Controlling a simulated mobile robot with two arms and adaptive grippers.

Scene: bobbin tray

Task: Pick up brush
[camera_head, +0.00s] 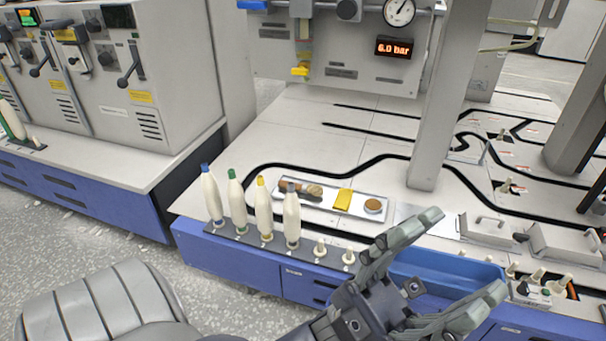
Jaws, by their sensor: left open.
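The brush (300,189), with a brown part and a paler striped part, lies on a white tray (326,208) on the white worktop. A yellow piece (342,200) and a round brown item (373,205) share the tray to its right. My left gripper (463,252) is open and empty at the lower right, its fingers pointing right. It appears in front of the worktop's front edge and a blue bin, to the right of the brush and nearer the camera. The brush is apart from it. My right gripper is out of view.
Several upright bobbins (264,210) stand along the front edge, partly before the tray's left end. Short empty pegs (320,249) follow rightward. A blue bin (440,266) sits behind my fingers. A grey post (437,110) rises right of the tray. Worktop behind the tray is fairly clear.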

